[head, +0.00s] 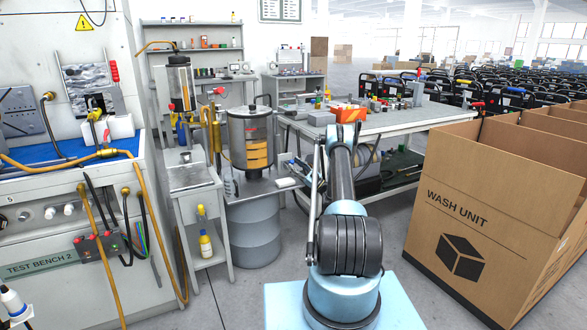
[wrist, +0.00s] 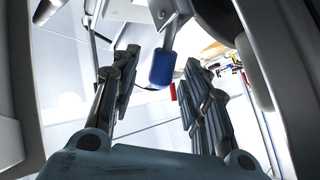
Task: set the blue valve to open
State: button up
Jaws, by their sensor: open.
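A blue valve handle (wrist: 163,68) shows in the wrist view as a rounded blue grip on a metal stem. My gripper (wrist: 161,78) is open. Its two dark fingers stand to the left and right of the blue handle in the picture, with visible gaps on both sides. I cannot tell how far the handle lies beyond the fingertips. In the head view, a small blue part (head: 181,133) shows below the left clear cylinder (head: 180,84); it may be the same valve. My gripper cannot be made out clearly in the head view.
A larger clear tank (head: 250,141) with yellow contents stands on a grey drum. A test bench (head: 60,245) with hoses is at left. A cluttered worktable (head: 420,118) is behind my arm, and cardboard boxes (head: 490,190) stand at right. A red part (wrist: 173,92) shows near the blue handle.

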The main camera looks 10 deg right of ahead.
jog(key=v, duration=0.4)
jog(key=shift+s+d+f, duration=0.15)
jog(key=shift+s+d, duration=0.05)
jog(key=shift+d, duration=0.05)
jog(key=s+d, duration=0.5)
jog(key=d, duration=0.5)
jog(key=shift+s, duration=0.25)
